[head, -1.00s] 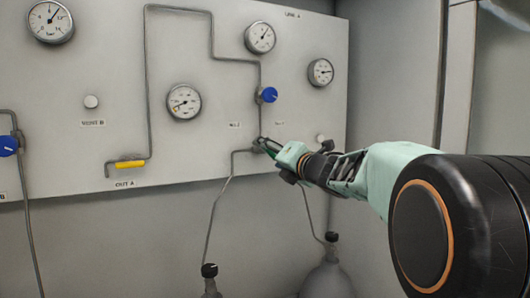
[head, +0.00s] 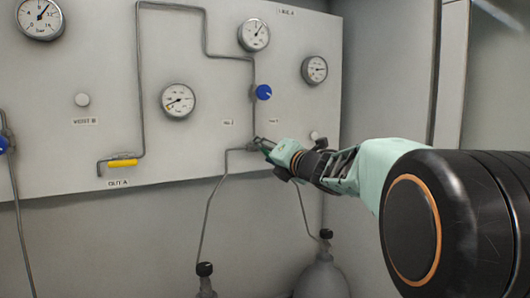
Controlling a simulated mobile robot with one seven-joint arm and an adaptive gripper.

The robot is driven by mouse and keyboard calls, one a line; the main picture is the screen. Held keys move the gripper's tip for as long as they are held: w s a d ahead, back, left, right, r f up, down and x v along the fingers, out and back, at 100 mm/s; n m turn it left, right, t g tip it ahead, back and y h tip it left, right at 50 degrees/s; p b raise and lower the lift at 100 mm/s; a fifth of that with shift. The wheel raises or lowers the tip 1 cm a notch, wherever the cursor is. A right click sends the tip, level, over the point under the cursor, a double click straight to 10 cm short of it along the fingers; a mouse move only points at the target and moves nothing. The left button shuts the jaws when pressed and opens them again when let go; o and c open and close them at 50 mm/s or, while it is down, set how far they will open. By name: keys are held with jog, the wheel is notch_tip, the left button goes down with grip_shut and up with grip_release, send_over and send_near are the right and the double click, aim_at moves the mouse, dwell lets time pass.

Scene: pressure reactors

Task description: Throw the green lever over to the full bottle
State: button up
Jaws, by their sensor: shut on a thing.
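My gripper (head: 264,145) is at the panel, shut on the green lever, at the junction where the two bottle lines meet the pipe under the blue knob. Only a little dark green shows at my fingertips, and the fingers hide most of the lever, so I cannot tell which way it points. Two grey bottles stand below the panel: a left one (head: 206,291), mostly cut off by the bottom edge, and a larger-looking right one (head: 322,278). Both have black caps. Which of them is full I cannot read for sure.
Thin pipes run down to the bottles. My arm covers the right side.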

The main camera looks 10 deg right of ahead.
jog(key=m+p, duration=0.2)
jog(key=m, duration=0.2)
jog(key=shift+r+m, duration=0.15)
jog(key=shift+m, duration=0.25)
jog(key=m+p, duration=0.2)
jog(key=m, duration=0.2)
jog(key=shift+m+p, duration=0.3)
jog(key=m+p, duration=0.2)
jog(key=m, duration=0.2)
jog(key=shift+r, duration=0.1)
jog(key=shift+m+p, duration=1.25)
jog(key=shift+m, duration=0.85)
jog(key=o, duration=1.1)
jog(key=shift+o, duration=0.3)
jog(key=shift+s, duration=0.1)
